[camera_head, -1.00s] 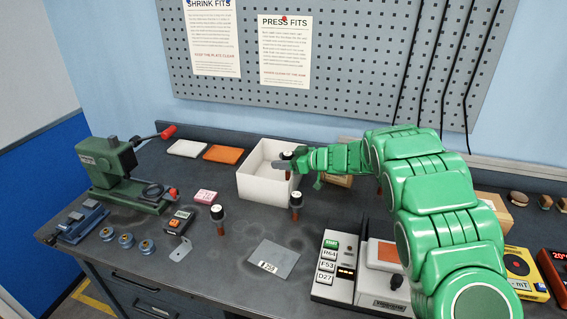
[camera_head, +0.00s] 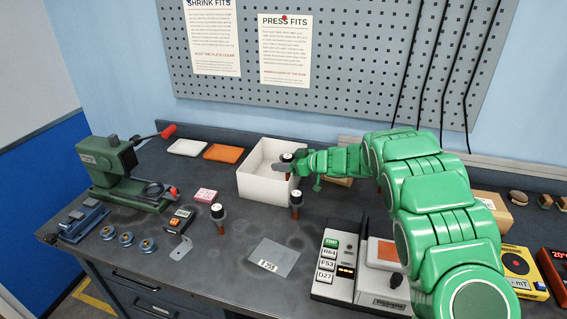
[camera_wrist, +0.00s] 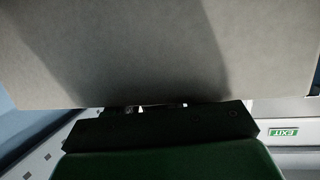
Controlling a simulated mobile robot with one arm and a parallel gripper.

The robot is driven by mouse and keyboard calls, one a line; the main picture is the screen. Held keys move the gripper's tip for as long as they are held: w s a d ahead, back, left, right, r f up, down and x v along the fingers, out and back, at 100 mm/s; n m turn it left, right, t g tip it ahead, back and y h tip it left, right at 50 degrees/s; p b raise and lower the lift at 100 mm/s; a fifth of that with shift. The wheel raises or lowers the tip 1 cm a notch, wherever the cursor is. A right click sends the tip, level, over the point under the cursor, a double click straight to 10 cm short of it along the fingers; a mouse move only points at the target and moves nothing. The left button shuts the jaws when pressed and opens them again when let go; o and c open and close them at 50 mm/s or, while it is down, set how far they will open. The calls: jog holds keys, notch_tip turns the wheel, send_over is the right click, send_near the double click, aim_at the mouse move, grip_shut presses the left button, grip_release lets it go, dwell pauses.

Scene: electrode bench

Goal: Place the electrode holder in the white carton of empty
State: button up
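The white carton (camera_head: 262,188) stands open at the back middle of the bench in the head view. My gripper (camera_head: 286,164) is at its right side, its grey fingers around an electrode holder (camera_head: 288,157) with a black-and-white top and reddish-brown lower end. It appears gripped, roughly upright, at the carton's right rim. Whether it is inside the walls or in front of them is unclear. Two similar holders stand on the bench, one in front of the carton (camera_head: 296,204) and one farther left (camera_head: 218,215). The wrist view shows a large grey surface and my dark gripper body; the fingertips are hidden.
A grey plate (camera_head: 273,257) lies in front. A pink box (camera_head: 205,196) and an orange-buttoned device (camera_head: 180,221) are left of the holders. A green press (camera_head: 112,175) stands far left. A labelled keypad unit (camera_head: 335,266) stands right. A brown box (camera_head: 495,212) is behind my arm.

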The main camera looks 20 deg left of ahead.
jog(key=o, duration=0.4)
jog(key=shift+s+d+f, duration=0.1)
jog(key=shift+s+f, duration=0.05)
jog(key=shift+f, duration=0.65)
jog(key=shift+d, duration=0.1)
jog(key=shift+d+r, duration=0.1)
jog(key=shift+r, duration=0.55)
jog(key=r+v, duration=0.1)
jog(key=v, duration=1)
jog(key=shift+d, duration=0.15)
